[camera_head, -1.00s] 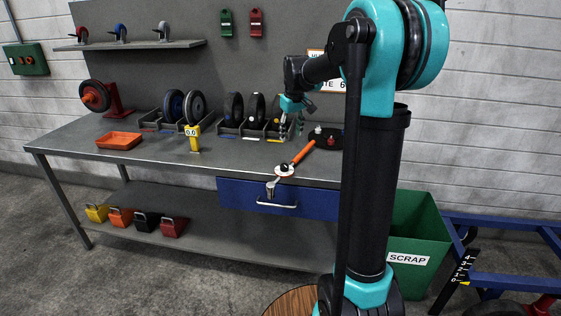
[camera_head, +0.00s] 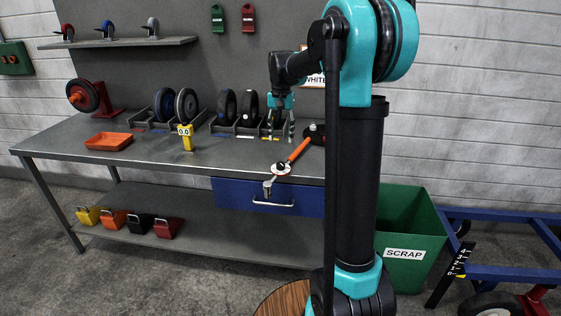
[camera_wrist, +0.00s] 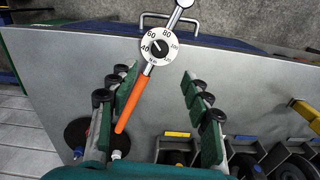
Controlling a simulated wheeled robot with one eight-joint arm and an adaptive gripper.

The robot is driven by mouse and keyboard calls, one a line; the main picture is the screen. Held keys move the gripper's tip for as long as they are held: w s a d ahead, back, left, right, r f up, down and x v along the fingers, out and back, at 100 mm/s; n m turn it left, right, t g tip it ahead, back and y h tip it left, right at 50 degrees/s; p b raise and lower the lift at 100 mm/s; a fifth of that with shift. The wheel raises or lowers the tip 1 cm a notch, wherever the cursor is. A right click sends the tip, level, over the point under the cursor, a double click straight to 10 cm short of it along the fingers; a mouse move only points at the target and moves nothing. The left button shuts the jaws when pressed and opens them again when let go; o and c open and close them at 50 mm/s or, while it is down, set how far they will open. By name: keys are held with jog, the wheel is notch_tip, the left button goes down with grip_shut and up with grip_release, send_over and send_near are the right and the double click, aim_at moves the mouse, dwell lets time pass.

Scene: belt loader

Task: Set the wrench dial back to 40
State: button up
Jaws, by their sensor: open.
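The torque wrench lies at the bench's front edge, with an orange handle (camera_head: 300,149) and a round white dial (camera_head: 281,168). Its metal head overhangs the blue drawer. The wrist view shows the handle (camera_wrist: 132,105) and the dial (camera_wrist: 155,46) with 40, 60 and 80 readable. My gripper (camera_head: 277,137) is open and empty, pointing down over the bench behind the wrench. In the wrist view its fingers (camera_wrist: 155,78) spread either side of the handle, apart from it.
Wheels in racks (camera_head: 238,122) stand close to my gripper. A black round plate (camera_head: 316,133) lies beyond the handle. The blue drawer (camera_head: 230,192) is below; a green scrap bin (camera_head: 410,225) stands right.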

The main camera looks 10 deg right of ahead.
aim_at(281, 163)
notch_tip(281, 163, down, 11)
jog(key=shift+f, duration=0.1)
dwell(0.3)
grip_shut()
